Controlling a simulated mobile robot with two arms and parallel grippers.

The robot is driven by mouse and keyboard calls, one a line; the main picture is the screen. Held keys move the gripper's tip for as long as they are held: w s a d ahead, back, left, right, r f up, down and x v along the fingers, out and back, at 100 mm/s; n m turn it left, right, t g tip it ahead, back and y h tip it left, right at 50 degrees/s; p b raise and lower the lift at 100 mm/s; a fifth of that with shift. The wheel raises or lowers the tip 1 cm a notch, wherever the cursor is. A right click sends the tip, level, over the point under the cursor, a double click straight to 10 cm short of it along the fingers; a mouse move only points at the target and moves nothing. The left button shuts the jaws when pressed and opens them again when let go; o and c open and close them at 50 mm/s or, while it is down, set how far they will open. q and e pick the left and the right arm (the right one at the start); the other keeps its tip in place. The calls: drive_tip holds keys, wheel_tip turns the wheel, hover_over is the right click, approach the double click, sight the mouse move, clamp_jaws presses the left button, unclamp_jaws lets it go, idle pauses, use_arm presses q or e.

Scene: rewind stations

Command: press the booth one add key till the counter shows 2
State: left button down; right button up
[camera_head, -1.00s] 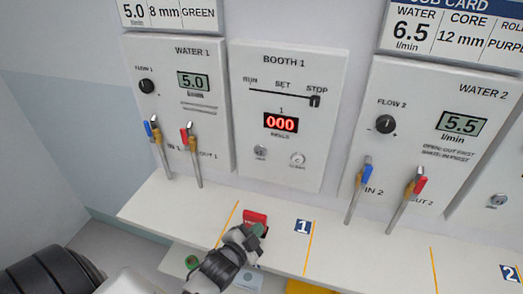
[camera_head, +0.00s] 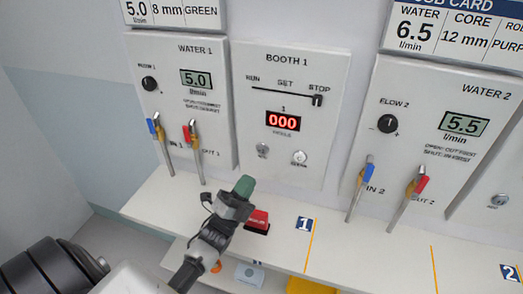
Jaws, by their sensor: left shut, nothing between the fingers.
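The Booth 1 panel (camera_head: 273,190) is on the wall in the middle. Its red counter (camera_head: 283,122) reads 000. Below the counter are two small round controls: a grey one (camera_head: 262,150) at left and a paler one (camera_head: 299,158) at right. Their labels are too small to read surely. My left gripper (camera_head: 244,187) is shut and empty, with its green-tipped fingers over the shelf, below the left round control and apart from it in the picture. My right gripper is not in view.
The Booth 1 slider (camera_head: 317,100) stands at STOP. Water 1 levers (camera_head: 194,140) are at left and Water 2 levers (camera_head: 413,189) at right. A red block (camera_head: 257,220) sits on the shelf (camera_head: 345,252) beside my gripper. The shelf's right part is fairly clear.

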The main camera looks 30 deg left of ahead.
sight(262, 150)
use_arm(q)
drive_tip(key=shift+w+a+b, duration=0.35)
drive_tip(key=shift+w+b, duration=0.35)
drive_tip(key=shift+w, duration=0.75)
drive_tip(key=shift+w+a+b, duration=0.35)
drive_tip(key=shift+w+b, duration=0.4)
drive_tip(key=shift+w, duration=0.65)
drive_tip(key=shift+w+a+b, duration=0.35)
drive_tip(key=shift+w+b, duration=0.35)
drive_tip(key=shift+w, duration=0.75)
drive_tip(key=shift+y, duration=0.3)
drive_tip(key=shift+w+a+b, duration=0.1)
drive_tip(key=shift+w+b, duration=0.3)
drive_tip(key=shift+w, duration=0.05)
drive_tip(key=shift+w+a+b, duration=0.1)
drive_tip(key=shift+w+b, duration=0.2)
drive_tip(key=shift+s, duration=0.1)
drive_tip(key=shift+s+d+p, duration=0.2)
drive_tip(key=shift+s+p, duration=0.15)
drive_tip(key=shift+s, duration=0.3)
